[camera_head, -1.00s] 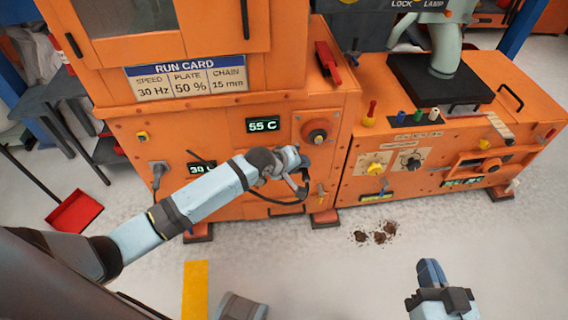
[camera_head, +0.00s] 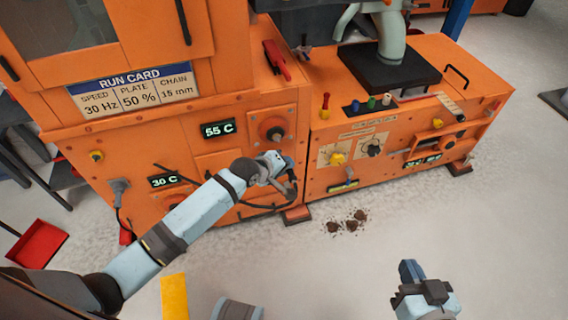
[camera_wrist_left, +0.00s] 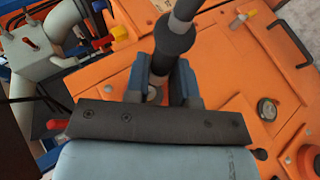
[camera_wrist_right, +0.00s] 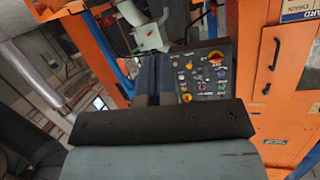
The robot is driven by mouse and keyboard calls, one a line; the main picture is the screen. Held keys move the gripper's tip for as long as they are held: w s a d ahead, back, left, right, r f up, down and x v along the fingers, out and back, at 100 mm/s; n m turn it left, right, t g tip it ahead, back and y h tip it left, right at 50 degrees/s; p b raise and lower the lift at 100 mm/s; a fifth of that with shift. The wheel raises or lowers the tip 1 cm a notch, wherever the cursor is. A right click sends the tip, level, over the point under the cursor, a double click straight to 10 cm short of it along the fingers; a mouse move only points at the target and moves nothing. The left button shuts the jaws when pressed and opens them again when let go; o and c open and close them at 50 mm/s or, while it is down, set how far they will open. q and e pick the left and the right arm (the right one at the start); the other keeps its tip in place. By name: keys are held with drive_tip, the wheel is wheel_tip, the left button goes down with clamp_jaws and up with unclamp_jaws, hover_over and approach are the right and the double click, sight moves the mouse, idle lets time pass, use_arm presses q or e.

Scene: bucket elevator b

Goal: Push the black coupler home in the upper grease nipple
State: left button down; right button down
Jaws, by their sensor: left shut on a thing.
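In the head view a black hose (camera_head: 262,206) loops below that gripper. I cannot make out the upper grease nipple in any view. My right gripper (camera_head: 410,272) is empty above the floor, its fingers together; they also show in the right wrist view (camera_wrist_right: 156,75).
A lower orange unit (camera_head: 400,120) with knobs and coloured plugs stands to the right. Brown dirt (camera_head: 350,221) lies on the floor before it. A red dustpan (camera_head: 37,243) is at the left. The floor around my right gripper is clear.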

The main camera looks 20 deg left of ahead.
use_arm(q)
drive_tip(key=shift+w+a, duration=0.4)
drive_tip(key=shift+w, duration=0.2)
drive_tip(key=shift+w+a, duration=0.35)
drive_tip(key=shift+w, duration=0.25)
drive_tip(key=shift+w+a+b, duration=0.25)
drive_tip(key=shift+w+a, duration=0.2)
drive_tip(key=shift+w, duration=0.15)
drive_tip(key=shift+w+a+b, duration=0.25)
drive_tip(key=shift+w+a, duration=0.15)
drive_tip(key=shift+w, duration=0.2)
use_arm(e)
drive_tip(key=shift+w+a+r+t, duration=0.2)
drive_tip(key=shift+w+r+t, duration=0.15)
drive_tip(key=shift+r, duration=0.35)
drive_tip(key=shift+s+f, duration=0.2)
use_arm(q)
drive_tip(key=shift+r, duration=0.1)
use_arm(e)
drive_tip(key=shift+r, duration=0.2)
use_arm(q)
drive_tip(key=shift+p, duration=0.55)
use_arm(e)
drive_tip(key=shift+r, duration=0.3)
